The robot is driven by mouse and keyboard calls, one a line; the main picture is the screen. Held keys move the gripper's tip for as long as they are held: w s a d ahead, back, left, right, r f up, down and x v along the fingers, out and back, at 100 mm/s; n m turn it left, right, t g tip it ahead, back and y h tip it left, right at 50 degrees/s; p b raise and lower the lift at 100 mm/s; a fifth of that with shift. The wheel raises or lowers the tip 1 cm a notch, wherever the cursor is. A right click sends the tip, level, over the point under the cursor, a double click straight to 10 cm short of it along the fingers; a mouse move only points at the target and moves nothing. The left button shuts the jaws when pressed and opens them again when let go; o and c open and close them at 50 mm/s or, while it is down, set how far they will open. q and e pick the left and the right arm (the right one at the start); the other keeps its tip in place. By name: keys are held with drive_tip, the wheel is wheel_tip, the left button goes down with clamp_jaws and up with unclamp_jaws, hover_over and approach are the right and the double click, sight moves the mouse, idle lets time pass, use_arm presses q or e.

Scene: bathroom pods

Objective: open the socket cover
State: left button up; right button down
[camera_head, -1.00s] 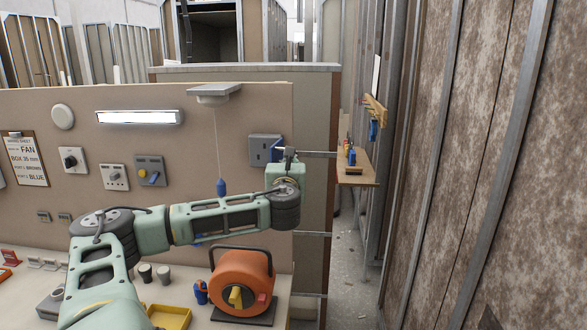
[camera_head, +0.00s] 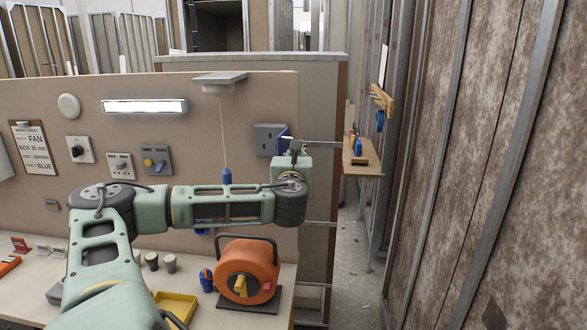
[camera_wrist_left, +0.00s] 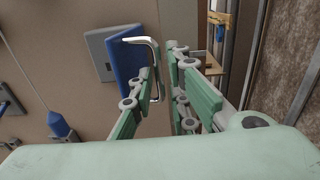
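The socket is a grey plate (camera_head: 268,138) on the beige wall panel, and it also shows in the wrist view (camera_wrist_left: 97,56). Its blue cover (camera_wrist_left: 128,54) stands out from the plate at an angle, and its blue edge shows in the head view (camera_head: 284,133). A bent metal handle (camera_wrist_left: 156,72) is on the cover's right side. My left gripper (camera_wrist_left: 159,68) is at the handle with its fingers apart, one on each side of the bar. Firm contact cannot be told. In the head view my wrist partly hides the gripper (camera_head: 294,148). My right gripper is not in view.
A blue pull weight (camera_head: 226,177) hangs on a cord left of the socket. Switches and a lamp (camera_head: 145,106) are on the panel. An orange cable reel (camera_head: 248,270) and a yellow tray (camera_head: 176,304) stand on the bench below. An aisle lies right of the panel's edge.

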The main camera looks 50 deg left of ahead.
use_arm(q)
drive_tip(key=v, duration=0.9)
drive_tip(key=shift+s+d, duration=0.2)
drive_tip(key=shift+d, duration=0.1)
